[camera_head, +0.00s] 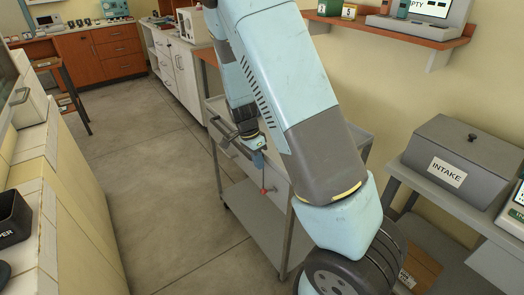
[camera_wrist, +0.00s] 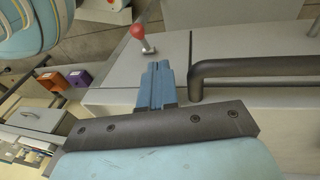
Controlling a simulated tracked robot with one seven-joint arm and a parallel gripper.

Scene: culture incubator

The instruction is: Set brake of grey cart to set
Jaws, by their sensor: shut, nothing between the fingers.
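The grey cart (camera_head: 235,185) stands mid-floor, largely behind my arm in the head view. Its grey panel (camera_wrist: 255,115) fills much of the wrist view. A small lever with a red ball knob (camera_head: 263,191) sits on the cart's side; the knob also shows in the wrist view (camera_wrist: 137,31), on a short metal stem. My gripper (camera_head: 259,160) is shut and empty just above the knob in the head view. In the wrist view its blue fingers (camera_wrist: 155,72) are together, apart from the knob. I cannot tell the brake's setting.
The cart's dark handle bar (camera_wrist: 250,65) runs close beside my fingers. A grey box labelled INTAKE (camera_head: 462,160) stands on a shelf unit at right. A cream counter (camera_head: 50,190) borders the left. The floor (camera_head: 150,170) between counter and cart is clear.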

